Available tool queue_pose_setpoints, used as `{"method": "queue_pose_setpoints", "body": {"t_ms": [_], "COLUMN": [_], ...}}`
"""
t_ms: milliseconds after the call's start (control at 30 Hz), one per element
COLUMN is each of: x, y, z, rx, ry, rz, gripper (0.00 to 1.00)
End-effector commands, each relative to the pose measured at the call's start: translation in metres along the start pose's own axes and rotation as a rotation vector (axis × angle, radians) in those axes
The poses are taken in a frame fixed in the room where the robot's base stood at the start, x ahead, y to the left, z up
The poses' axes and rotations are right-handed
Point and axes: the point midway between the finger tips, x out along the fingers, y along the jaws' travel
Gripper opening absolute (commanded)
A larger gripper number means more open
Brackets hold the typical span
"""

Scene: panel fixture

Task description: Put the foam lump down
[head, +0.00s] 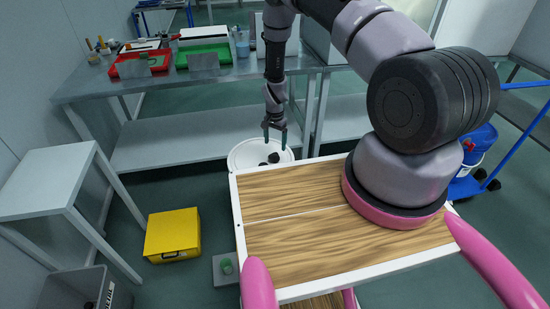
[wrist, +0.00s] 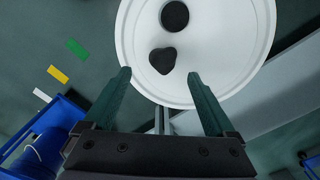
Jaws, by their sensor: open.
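A dark, rounded, uneven lump (wrist: 162,60), which looks like the foam lump, lies on a round white top (wrist: 215,45). Beside it is a round dark spot (wrist: 175,15); I cannot tell if it is a hole or a disc. In the head view the lump (head: 273,157) shows on the white top (head: 243,156), just below my gripper (head: 275,136). In the wrist view my gripper (wrist: 159,75) is open, with its green fingers spread wide. The lump shows just beyond the fingertips, between their lines, and nothing is held.
A steel bench (head: 90,84) with red (head: 125,68) and green trays (head: 190,58) stands behind. A yellow case (head: 172,235) and a grey bin (head: 75,290) are on the floor at left. A blue trolley (head: 468,187) stands at right. My wood-topped base is in front.

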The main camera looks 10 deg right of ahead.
Motion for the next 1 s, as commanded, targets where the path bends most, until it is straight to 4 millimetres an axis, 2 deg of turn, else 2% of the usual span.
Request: {"method": "queue_pose_setpoints", "body": {"t_ms": [100,333,600,900,933,1000], "x": [0.019,0.037,0.074,0.080,0.080,0.080], "y": [0.000,-0.001,-0.004,-0.005,-0.005,-0.005], "z": [0.000,-0.002,-0.005,-0.005,-0.005,-0.005], "rx": [0.000,0.000,-0.001,-0.001,-0.001,-0.001], "ry": [-0.001,0.000,-0.001,0.000,0.000,0.000], "rz": [0.001,0.000,0.000,-0.001,-0.001,-0.001], "gripper": [0.90,0.90,0.90,0.90,0.86,0.60]}}
